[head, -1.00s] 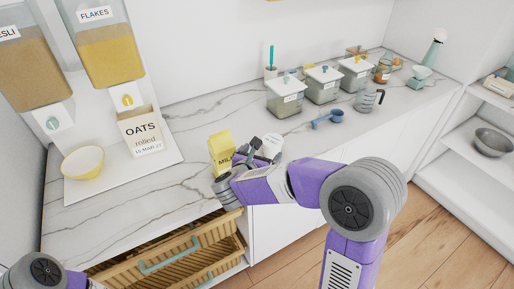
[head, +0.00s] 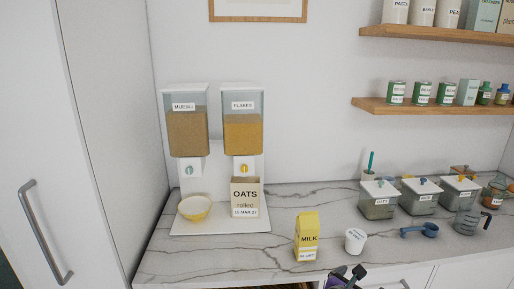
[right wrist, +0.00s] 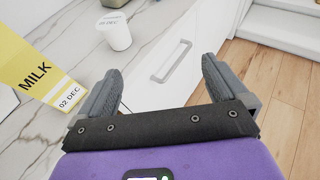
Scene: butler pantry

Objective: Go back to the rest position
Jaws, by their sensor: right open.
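My right gripper (right wrist: 158,88) is open and empty in the right wrist view, its two grey fingers spread apart in front of a white cabinet front. Part of it also shows at the bottom edge of the head view (head: 345,277), below the counter's front edge. A yellow milk carton (head: 307,238) stands upright on the counter and shows at the left of the right wrist view (right wrist: 35,75). A white tub (head: 355,241) stands to the right of the carton. My left gripper is outside both views.
A marbled counter (head: 290,205) runs along the wall. Lidded bins (head: 378,202), a blue scoop (head: 420,230) and a jug (head: 467,219) are at the right.

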